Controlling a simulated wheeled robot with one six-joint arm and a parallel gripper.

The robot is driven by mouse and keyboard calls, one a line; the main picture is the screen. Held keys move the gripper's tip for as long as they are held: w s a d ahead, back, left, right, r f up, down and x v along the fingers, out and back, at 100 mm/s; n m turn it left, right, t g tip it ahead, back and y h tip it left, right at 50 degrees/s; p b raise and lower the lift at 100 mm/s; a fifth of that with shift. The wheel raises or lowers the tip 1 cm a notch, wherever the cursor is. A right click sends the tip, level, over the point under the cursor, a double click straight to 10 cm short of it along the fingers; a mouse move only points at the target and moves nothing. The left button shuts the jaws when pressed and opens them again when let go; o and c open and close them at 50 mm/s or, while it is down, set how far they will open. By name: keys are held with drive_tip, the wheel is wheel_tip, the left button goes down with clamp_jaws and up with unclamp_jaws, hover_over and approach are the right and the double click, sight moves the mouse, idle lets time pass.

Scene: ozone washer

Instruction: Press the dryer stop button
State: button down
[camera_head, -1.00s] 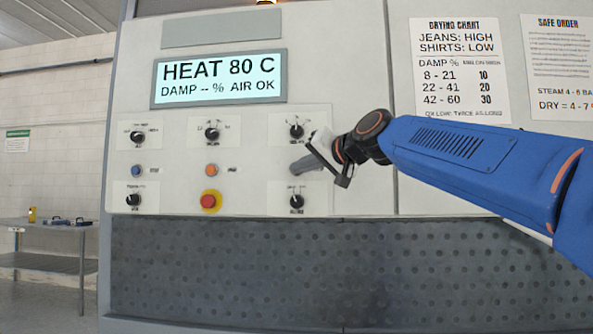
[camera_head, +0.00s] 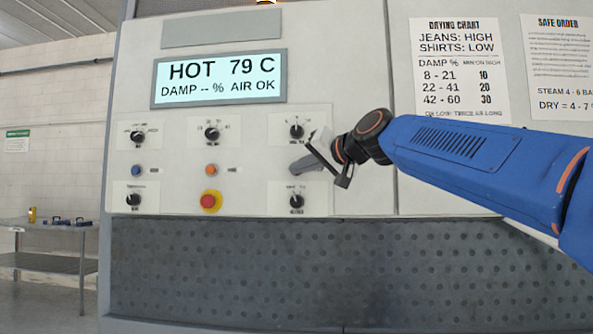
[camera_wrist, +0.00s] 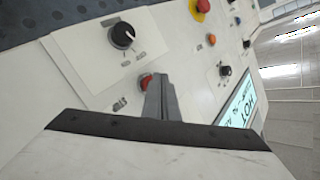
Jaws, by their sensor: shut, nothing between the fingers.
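In the head view my gripper (camera_head: 297,167) is at the panel's right column, between the upper and lower dials, and hides the red button. The display (camera_head: 220,79) reads "HOT 79 C", "DAMP -- %", "AIR OK".
A blue button (camera_head: 136,170), an orange button (camera_head: 211,169) and a larger red button on a yellow ring (camera_head: 210,201) sit to the left. Black dials surround them, including the lower right dial (camera_head: 297,201). A dark perforated panel (camera_head: 230,270) lies below. A metal table (camera_head: 50,225) stands far left.

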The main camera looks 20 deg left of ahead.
drive_tip(key=shift+s+d, duration=0.1)
drive_tip(key=shift+s, duration=0.3)
drive_tip(key=shift+s, duration=0.1)
drive_tip(key=shift+s+d, duration=0.2)
drive_tip(key=shift+s, duration=0.6)
drive_tip(key=shift+s+d, duration=0.2)
drive_tip(key=shift+s, duration=0.55)
drive_tip(key=shift+s+d, duration=0.2)
drive_tip(key=shift+s, duration=0.6)
